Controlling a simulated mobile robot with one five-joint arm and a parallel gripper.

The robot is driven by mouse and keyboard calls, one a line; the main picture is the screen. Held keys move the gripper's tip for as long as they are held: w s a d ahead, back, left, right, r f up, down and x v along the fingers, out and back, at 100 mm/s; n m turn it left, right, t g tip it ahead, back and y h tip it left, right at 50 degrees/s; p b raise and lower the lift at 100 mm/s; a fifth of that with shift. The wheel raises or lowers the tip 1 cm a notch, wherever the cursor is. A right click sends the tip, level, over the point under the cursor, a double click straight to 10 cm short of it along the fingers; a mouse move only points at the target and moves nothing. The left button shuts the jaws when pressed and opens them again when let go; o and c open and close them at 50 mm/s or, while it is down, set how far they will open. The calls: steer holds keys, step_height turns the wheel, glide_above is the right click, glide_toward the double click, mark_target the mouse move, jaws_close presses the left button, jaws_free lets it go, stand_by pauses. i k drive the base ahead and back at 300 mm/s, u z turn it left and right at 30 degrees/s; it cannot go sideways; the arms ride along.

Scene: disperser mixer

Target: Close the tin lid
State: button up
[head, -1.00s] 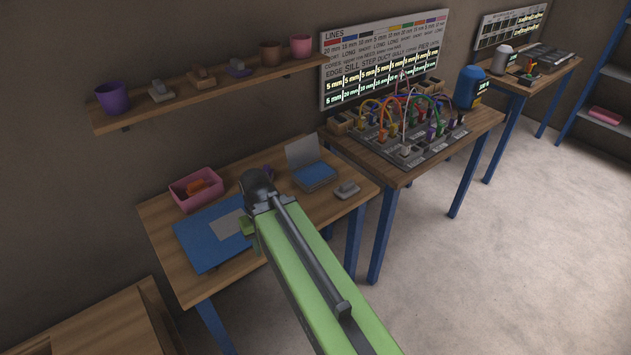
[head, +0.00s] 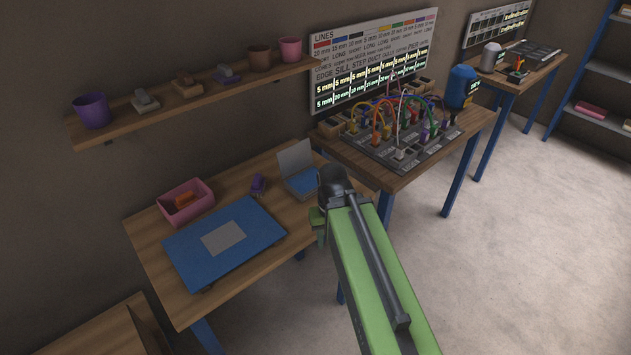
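The tin (head: 304,187) stands on the wooden table near its right back corner. It is open, its inside shows blue, and its grey lid (head: 295,158) stands up at the back. My green arm reaches in from the bottom right, and its dark end joint lies just right of the tin in the picture, overlapping the table's right edge. My gripper's fingers are hidden beyond the end of the arm. I cannot tell whether anything touches the tin.
A blue board (head: 262,219) with a grey patch lies in the table's middle. A bench with a cable panel (head: 372,148) stands to the right. A shelf (head: 120,123) with pots hangs above.

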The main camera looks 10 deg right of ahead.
mark_target(292, 159)
steer(key=u, duration=0.05)
steer(key=i, duration=0.95)
steer(key=z, duration=0.05)
